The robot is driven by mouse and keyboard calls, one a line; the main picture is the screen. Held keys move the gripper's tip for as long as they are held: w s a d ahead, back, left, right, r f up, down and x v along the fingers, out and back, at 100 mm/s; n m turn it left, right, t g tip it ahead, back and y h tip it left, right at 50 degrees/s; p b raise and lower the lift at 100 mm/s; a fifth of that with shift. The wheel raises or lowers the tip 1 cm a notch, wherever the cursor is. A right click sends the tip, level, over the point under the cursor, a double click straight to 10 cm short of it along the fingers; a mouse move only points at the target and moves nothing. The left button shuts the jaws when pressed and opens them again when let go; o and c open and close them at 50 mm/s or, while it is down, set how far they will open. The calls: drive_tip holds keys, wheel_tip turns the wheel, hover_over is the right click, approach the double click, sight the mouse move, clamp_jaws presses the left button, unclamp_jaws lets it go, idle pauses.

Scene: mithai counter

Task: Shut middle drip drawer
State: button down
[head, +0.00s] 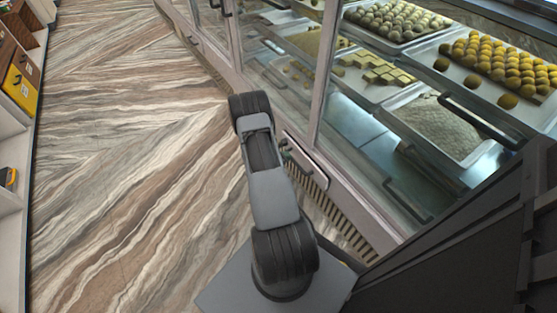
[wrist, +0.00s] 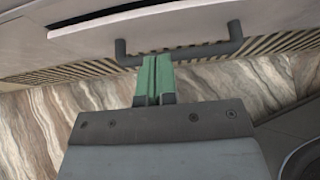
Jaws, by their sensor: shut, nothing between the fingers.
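The drip drawer (wrist: 185,24) shows in the wrist view as a pale panel with a dark bar handle (wrist: 205,52) across its side nearer me. My gripper (wrist: 157,62) has green fingertips pressed together, with nothing between them. The tips overlap the left half of the handle in the picture; I cannot tell whether they touch it. In the head view, the drawer (head: 308,164) stands out a little from the base of the glass counter, above the slatted grille.
The glass counter (head: 350,150) runs along the right, with trays of sweets inside and handles on its doors. The slatted grille (head: 340,222) lies along its base. Shelves (head: 12,150) line the left edge. The striped floor (head: 130,150) between is clear.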

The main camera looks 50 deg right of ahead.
sight(300, 152)
drive_tip(key=d, duration=0.2)
drive_tip(key=s+d+b, duration=0.1)
drive_tip(key=shift+d+f, duration=0.25)
drive_tip(key=shift+f, duration=0.15)
drive_tip(key=shift+s+d+r, duration=0.1)
drive_tip(key=shift+s+d, duration=0.2)
drive_tip(key=shift+d, duration=0.45)
drive_tip(key=shift+b, duration=0.3)
